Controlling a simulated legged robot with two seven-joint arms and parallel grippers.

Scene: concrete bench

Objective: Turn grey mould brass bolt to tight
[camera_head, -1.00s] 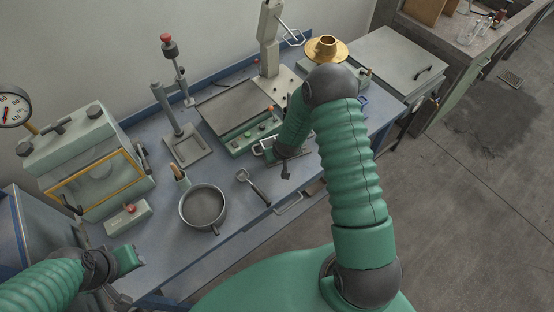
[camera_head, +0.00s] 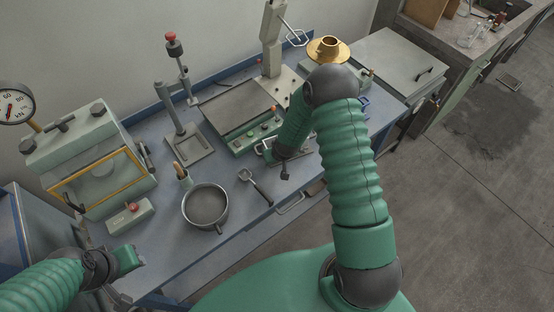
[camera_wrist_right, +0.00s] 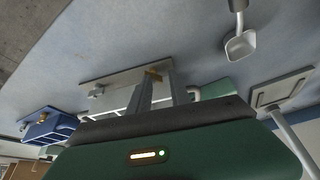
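In the right wrist view the grey mould (camera_wrist_right: 112,101) sits on a flat plate on the bench. A small brass piece, apparently its bolt (camera_wrist_right: 153,75), shows at the fingertips of my right gripper (camera_wrist_right: 158,76). The two fingers are apart with the brass between their tips; contact is unclear.
A blue mould (camera_wrist_right: 45,128) with brass on top stands near the grey one. A pot (camera_head: 205,207), a ladle (camera_head: 254,186), a red-button box (camera_head: 130,216) and a hot plate (camera_head: 238,107) are on the bench. A brass flanged part (camera_head: 328,49) appears beyond my right elbow.

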